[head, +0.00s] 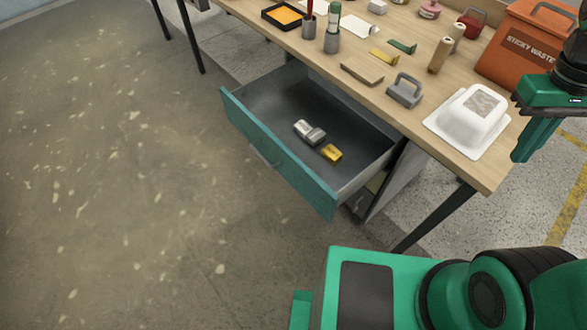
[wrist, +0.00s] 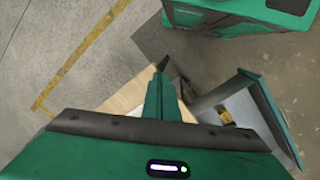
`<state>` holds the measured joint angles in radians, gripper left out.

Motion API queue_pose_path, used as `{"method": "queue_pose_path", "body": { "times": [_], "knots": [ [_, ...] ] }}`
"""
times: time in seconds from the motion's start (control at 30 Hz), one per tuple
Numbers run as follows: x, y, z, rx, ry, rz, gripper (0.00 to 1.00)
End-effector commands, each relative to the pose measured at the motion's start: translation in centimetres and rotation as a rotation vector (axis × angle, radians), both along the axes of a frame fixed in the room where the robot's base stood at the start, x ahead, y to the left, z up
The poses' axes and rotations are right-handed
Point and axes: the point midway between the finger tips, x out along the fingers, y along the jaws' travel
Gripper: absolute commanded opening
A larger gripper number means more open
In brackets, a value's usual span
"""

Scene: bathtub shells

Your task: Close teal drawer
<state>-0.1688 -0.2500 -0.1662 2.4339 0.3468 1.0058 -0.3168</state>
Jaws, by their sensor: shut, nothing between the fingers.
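The teal drawer (head: 275,150) is pulled well out from under the wooden workbench in the head view. Its teal front with a grey handle faces the lower left. Inside lie a silver-grey block (head: 309,131) and a yellow block (head: 331,153). The drawer also shows at the right of the wrist view (wrist: 268,112), partly cut off. My gripper (head: 522,150) is at the right edge of the head view, beside the bench's right end and apart from the drawer. In the wrist view its fingers (wrist: 162,72) are together, with nothing between them.
The workbench (head: 440,150) carries a white tub (head: 468,118), a grey handled block (head: 405,90), an orange waste bin (head: 520,45) and several small tools. A bench leg (head: 432,218) stands right of the drawer. The floor (head: 120,170) before the drawer is clear.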

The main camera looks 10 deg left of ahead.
Motion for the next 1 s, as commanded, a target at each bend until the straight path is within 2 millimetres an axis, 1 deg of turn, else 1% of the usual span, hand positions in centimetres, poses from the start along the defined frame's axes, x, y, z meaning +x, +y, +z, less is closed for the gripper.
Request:
{"method": "queue_pose_path", "body": {
  "times": [0.03,0.17,0.2,0.27,0.37,0.4,0.47,0.5,0.57,0.63,0.67,0.7,0.77,0.8,0.87,0.9,0.97,1.0],
  "knots": [
    [1.6,1.4,-0.3,-0.02,0.02,0.094,0.0],
    [4.8,5.0,-1.1,-0.07,0.064,0.319,0.0],
    [5.7,6.3,-1.4,-0.087,0.076,0.39,0.0],
    [7.0,8.4,-1.9,-0.111,0.095,0.495,0.0],
    [8.7,12.1,-2.9,-0.155,0.127,0.668,0.0],
    [9.2,13.8,-3.3,-0.174,0.139,0.739,0.0],
    [9.9,16.3,-4.0,-0.203,0.157,0.843,0.0],
    [10.2,18.1,-4.4,-0.221,0.171,0.914,0.0],
    [10.5,20.8,-5.2,-0.251,0.191,1.018,0.0],
    [10.5,24.0,-6.2,-0.288,0.213,1.141,0.0],
    [10.4,25.4,-6.6,-0.306,0.222,1.193,0.0],
    [10.2,27.3,-7.2,-0.328,0.235,1.262,0.0],
    [9.7,30.1,-8.1,-0.364,0.256,1.366,0.0],
    [9.2,32.0,-8.8,-0.388,0.269,1.433,0.0],
    [8.3,34.9,-9.8,-0.426,0.288,1.537,0.0],
    [7.5,36.7,-10.6,-0.454,0.301,1.605,0.0],
    [6.2,39.4,-11.7,-0.495,0.323,1.705,0.0],
    [5.2,41.1,-12.4,-0.523,0.336,1.771,0.0]
  ]
}}
